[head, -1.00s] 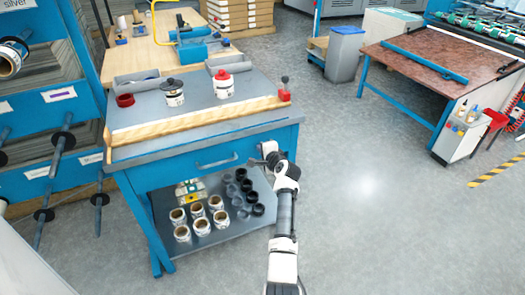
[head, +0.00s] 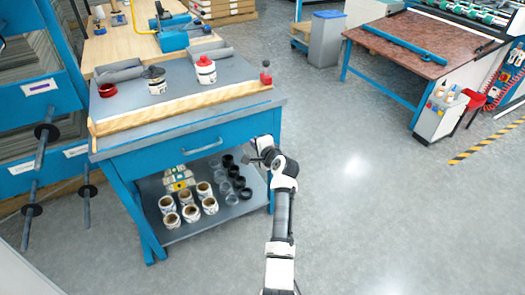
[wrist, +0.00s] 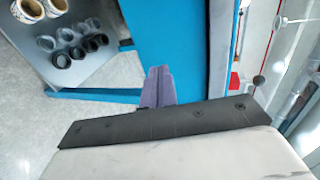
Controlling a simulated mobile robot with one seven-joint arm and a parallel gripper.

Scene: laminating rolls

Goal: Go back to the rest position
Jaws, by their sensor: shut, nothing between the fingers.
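My gripper (head: 256,154) is at the end of my arm, by the right front leg of the blue workbench (head: 207,147) in the head view. In the wrist view my gripper's purple-grey fingers (wrist: 157,87) are together with nothing between them. The bench's blue side (wrist: 178,45) lies behind them. I cannot tell whether the gripper touches the bench.
Several label rolls (head: 187,205) and dark rings (head: 233,181) lie on the bench's lower shelf. A black-lidded jar (head: 157,82) and a red-lidded jar (head: 206,72) stand on top. A blue rack (head: 35,125) is at left. The floor (head: 370,200) to the right is clear.

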